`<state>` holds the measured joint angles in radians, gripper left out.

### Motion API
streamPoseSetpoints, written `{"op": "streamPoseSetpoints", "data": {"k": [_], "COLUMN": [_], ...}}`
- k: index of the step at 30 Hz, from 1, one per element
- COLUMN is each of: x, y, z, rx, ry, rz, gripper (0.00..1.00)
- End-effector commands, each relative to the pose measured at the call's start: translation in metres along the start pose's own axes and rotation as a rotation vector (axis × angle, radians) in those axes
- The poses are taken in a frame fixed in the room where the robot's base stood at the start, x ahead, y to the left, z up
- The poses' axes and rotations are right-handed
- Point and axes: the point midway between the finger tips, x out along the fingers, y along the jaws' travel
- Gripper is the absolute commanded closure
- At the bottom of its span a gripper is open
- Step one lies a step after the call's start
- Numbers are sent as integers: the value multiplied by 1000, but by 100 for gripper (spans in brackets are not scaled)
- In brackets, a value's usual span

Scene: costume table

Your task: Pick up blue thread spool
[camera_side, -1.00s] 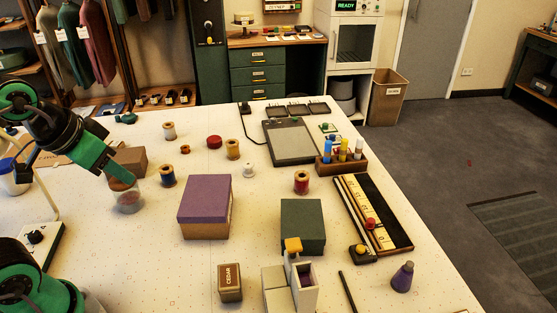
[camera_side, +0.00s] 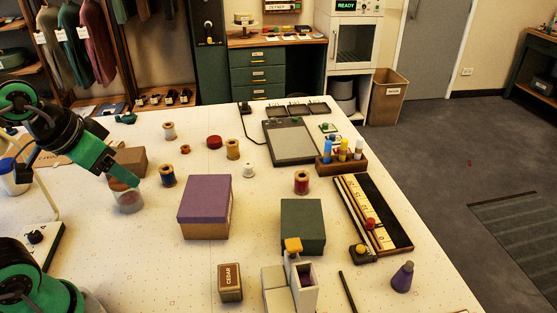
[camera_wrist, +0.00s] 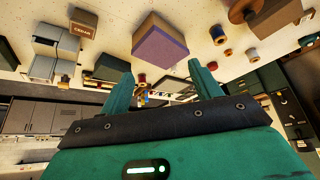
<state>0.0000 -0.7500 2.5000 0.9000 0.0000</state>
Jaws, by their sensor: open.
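The blue thread spool (camera_side: 168,176) stands upright on the white table, left of the purple-lidded box, in the side view. In the wrist view it appears to be the spool (camera_wrist: 218,36) just right of the purple box. My gripper (camera_wrist: 162,72) is open and empty, with its two green fingers spread apart.
The purple-lidded box (camera_side: 205,206) is right of the blue spool. A small orange spool (camera_side: 185,149) and a yellow spool (camera_side: 232,149) stand behind. Bare table lies left of the jar.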

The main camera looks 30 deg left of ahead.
Motion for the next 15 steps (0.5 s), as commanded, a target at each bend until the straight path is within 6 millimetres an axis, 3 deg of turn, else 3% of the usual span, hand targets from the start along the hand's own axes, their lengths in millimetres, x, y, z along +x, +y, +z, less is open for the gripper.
{"op": "streamPoseSetpoints", "data": {"k": [8,15], "x": [0,6], "y": [-1,-7], "z": [-1,-15], "rx": [3,44], "ry": [-3,-35], "rz": [-1,-12], "gripper": [37,37]}}
